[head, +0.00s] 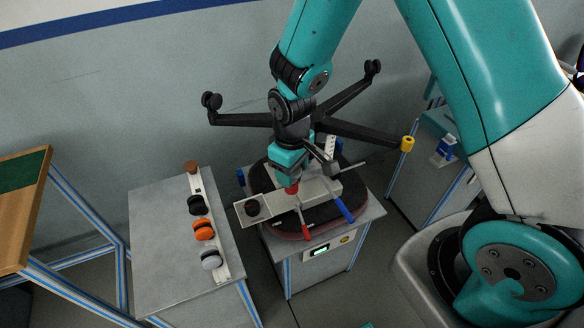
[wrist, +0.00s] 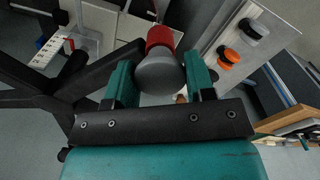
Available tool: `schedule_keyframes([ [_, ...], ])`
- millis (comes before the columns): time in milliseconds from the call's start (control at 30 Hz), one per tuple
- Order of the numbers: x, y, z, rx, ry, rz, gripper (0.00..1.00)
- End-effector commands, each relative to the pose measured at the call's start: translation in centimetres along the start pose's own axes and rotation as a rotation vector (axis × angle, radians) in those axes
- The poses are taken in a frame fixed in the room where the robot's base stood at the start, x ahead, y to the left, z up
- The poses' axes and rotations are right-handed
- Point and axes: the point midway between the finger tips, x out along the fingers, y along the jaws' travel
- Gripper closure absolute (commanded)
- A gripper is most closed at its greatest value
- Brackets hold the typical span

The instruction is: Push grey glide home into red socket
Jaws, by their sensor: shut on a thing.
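My gripper (wrist: 160,76) is shut on the grey glide (wrist: 160,74), a rounded grey piece between its two teal fingers in the wrist view. The red socket (wrist: 160,38) is directly beyond the glide and appears in line with it. The two look touching or very close; how deep the glide sits cannot be told. In the head view my gripper (head: 289,168) points down, with the red socket (head: 292,187) just below its tip. The glide is hidden there by the gripper.
Black star-base legs (head: 350,130) spread around the gripper, one ending in a yellow socket (head: 407,143). A pale rack (head: 222,262) with black, orange and grey pieces lies on the left cabinet (head: 160,245). Red and blue-handled clamps (head: 344,210) stand near the fixture.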

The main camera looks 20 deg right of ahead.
Motion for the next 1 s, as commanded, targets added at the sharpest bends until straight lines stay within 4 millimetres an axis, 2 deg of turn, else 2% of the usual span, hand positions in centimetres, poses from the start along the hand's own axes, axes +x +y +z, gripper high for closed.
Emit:
schedule_keyframes([
  [67, 0.3, 0.0, 0.0, 0.000, 0.000, 0.000, 0.71],
  [100, 0.2, 0.0, 0.0, 0.000, 0.000, 0.000, 0.41],
  [200, 0.1, 0.0, 0.0, 0.000, 0.000, 0.000, 0.21],
  [467, 0.1, 0.0, 0.0, 0.000, 0.001, 0.000, 0.21],
  [633, -1.1, 0.0, -0.1, 0.000, 0.004, 0.001, 0.21],
  [767, -3.6, 0.1, -0.2, 0.000, 0.009, 0.003, 0.21],
  [1000, -9.8, 0.1, -0.2, 0.000, 0.010, 0.003, 0.21],
])
